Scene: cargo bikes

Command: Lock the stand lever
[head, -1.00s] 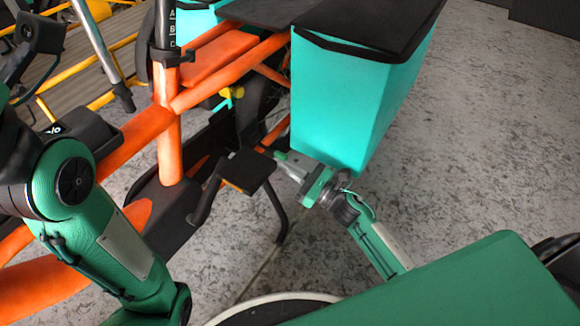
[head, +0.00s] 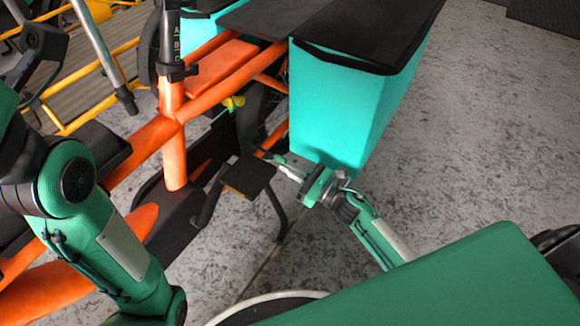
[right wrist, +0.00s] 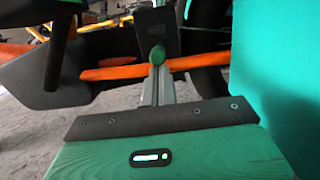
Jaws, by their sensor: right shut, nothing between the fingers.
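The stand lever shows as a small green knob (right wrist: 157,56) in the right wrist view, at the orange frame bar. In the head view its green end (head: 281,160) is just beyond the right fingertips, beside the turquoise box. My right gripper (head: 294,174) is shut and empty, low beside the bike. In the right wrist view its fingers (right wrist: 157,80) point at the knob, which sits right at their tips. I cannot tell whether they touch it. The lever's shaft is mostly hidden. My left arm is at the left of the head view; its gripper is not in view.
The orange cargo bike frame (head: 173,140) runs along the left. The turquoise box (head: 335,110) stands close above my right gripper. A black pedal-like plate (head: 248,174) and a black leg (head: 277,210) are just left of it. Grey floor (head: 480,150) is open on the right.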

